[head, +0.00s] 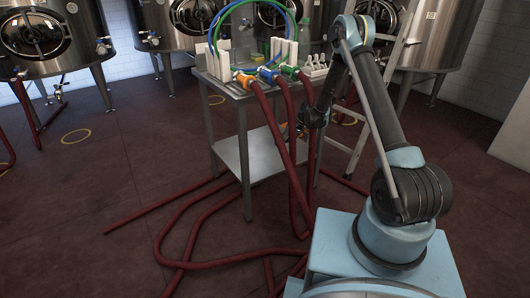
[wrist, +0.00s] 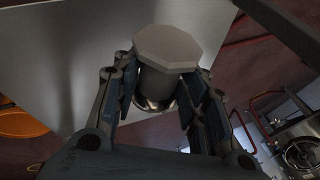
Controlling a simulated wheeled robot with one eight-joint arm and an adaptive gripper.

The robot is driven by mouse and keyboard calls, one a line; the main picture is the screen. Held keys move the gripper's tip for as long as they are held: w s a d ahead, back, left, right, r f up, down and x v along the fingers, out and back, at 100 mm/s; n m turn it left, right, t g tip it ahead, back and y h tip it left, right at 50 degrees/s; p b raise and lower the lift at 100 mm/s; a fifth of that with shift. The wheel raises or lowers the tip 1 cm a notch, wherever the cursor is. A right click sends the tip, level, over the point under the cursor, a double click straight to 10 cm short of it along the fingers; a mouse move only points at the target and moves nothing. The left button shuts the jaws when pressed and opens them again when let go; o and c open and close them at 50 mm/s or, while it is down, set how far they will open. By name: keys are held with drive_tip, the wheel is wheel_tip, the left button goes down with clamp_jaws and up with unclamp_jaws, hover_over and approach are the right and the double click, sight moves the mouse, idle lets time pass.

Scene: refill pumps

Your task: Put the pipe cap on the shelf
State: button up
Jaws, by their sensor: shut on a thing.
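The pipe cap (wrist: 166,48) shows in the wrist view as a pale grey octagonal top with a shiny metal round body below. My gripper (wrist: 158,88) is shut on it, with a finger on each side of the body. In the head view my gripper (head: 308,120) is low beside the right side of the steel table (head: 240,88), partly behind red hoses; the cap cannot be made out there. The lower shelf (head: 240,155) of the table is a pale flat plate. A pale flat surface (wrist: 50,60) fills the upper left of the wrist view; I cannot tell how far the cap is from it.
Red hoses (head: 285,130) hang from coloured fittings at the table's front and coil over the floor. A pale ladder-like frame (head: 372,125) stands right of the table. Steel tanks (head: 50,40) line the back. An orange round thing (wrist: 20,122) shows in the wrist view.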

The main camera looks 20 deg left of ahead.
drive_tip(key=s+a+f+n, duration=0.2)
drive_tip(key=s+a+f, duration=0.1)
drive_tip(key=a, duration=0.7)
hover_over(264, 168)
drive_tip(key=shift+g, duration=0.4)
drive_tip(key=f, duration=1)
drive_tip(key=shift+s+a, duration=0.1)
drive_tip(key=shift+s, duration=0.1)
drive_tip(key=o, duration=1.3)
drive_tip(key=shift+r, duration=0.15)
drive_tip(key=v, duration=1.2)
